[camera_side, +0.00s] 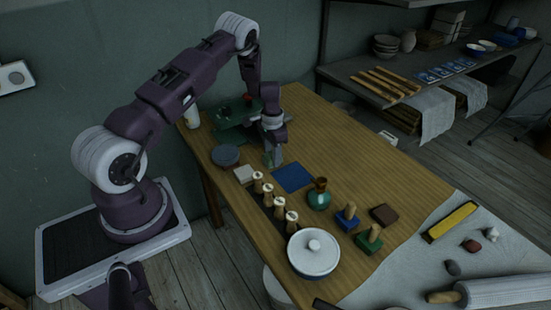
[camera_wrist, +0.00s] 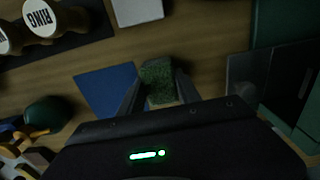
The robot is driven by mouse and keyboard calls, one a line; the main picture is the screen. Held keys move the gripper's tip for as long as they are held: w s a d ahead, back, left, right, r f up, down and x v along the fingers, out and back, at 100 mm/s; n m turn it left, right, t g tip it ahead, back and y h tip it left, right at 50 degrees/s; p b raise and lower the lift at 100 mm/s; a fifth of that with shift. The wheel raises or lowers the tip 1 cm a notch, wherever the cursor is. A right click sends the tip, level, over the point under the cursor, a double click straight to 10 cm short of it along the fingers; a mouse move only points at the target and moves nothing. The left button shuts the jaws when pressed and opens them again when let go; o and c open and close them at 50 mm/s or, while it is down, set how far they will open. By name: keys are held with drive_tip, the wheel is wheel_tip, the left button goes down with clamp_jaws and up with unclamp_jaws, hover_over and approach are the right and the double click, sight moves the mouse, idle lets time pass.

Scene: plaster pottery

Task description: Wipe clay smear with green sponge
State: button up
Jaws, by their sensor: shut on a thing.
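My gripper (camera_side: 273,161) is shut on a green sponge (camera_side: 267,160), low over the wooden table beside the blue square mat (camera_side: 294,178). In the wrist view the rough green sponge (camera_wrist: 157,75) sits between the two dark fingers of my gripper (camera_wrist: 158,87). The blue mat (camera_wrist: 106,88) is just left of the fingers there. A pale patch (camera_wrist: 162,102) shows between the fingers, but I cannot tell whether it is part of the sponge or something else. I cannot make out a clay smear in either view. Whether the sponge touches the table is unclear.
A white block (camera_side: 244,174), grey discs (camera_side: 226,155) and several pale-topped wooden stamps (camera_side: 268,195) stand left of the mat. Dark green equipment (camera_side: 233,122) is behind my gripper.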

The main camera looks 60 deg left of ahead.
sight(279, 169)
drive_tip(key=shift+a, duration=2)
drive_tip(key=shift+w+a, duration=0.15)
drive_tip(key=shift+w, duration=0.05)
drive_tip(key=shift+d, duration=3.85)
drive_tip(key=shift+a, duration=3.9)
wheel_tip(279, 169, up, 8)
drive_tip(key=shift+d, duration=0.1)
